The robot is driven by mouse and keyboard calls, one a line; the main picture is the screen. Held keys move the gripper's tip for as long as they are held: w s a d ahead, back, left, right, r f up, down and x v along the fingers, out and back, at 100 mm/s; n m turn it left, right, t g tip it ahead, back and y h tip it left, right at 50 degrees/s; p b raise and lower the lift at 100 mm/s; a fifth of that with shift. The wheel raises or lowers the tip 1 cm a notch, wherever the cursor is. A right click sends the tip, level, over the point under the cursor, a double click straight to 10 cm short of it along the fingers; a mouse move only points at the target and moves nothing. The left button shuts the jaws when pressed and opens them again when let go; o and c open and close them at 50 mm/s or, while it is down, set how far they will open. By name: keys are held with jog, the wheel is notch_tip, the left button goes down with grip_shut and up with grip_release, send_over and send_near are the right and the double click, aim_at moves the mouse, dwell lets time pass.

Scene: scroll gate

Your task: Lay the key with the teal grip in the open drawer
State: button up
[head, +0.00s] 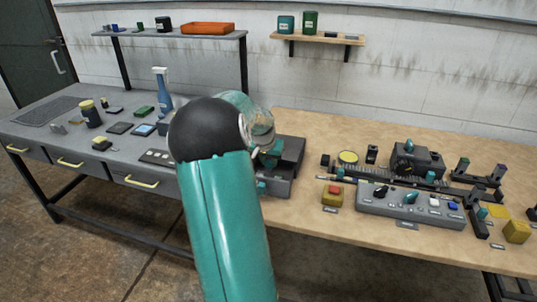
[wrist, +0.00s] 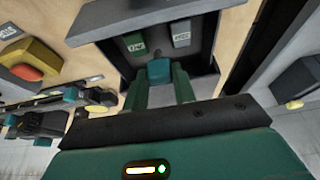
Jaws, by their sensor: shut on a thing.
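My gripper (wrist: 160,84) is shut on the key with the teal grip (wrist: 160,71) in the wrist view. The teal block sits between my two green fingertips. A small dark part, seemingly the key's shaft, points away from them. The open drawer (wrist: 205,58) is a dark tray right beyond the fingertips, and the key appears over its near part. I cannot tell whether the key touches the drawer floor. Two labelled patches, one green and one grey, show inside it. In the head view the drawer (head: 277,188) juts from a dark cabinet, partly hidden by my arm.
In the head view a grey control panel (head: 410,205) and a yellow box with a red button (head: 333,195) stand right of the drawer.

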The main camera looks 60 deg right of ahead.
aim_at(268, 168)
jog(key=shift+w+f, duration=0.15)
jog(key=shift+f, duration=2.15)
jog(key=o, duration=1.1)
jog(key=shift+c, duration=0.2)
jog(key=shift+o, duration=0.5)
jog(key=o, duration=0.4)
jog(key=shift+r, duration=0.1)
jog(key=shift+r, duration=3.95)
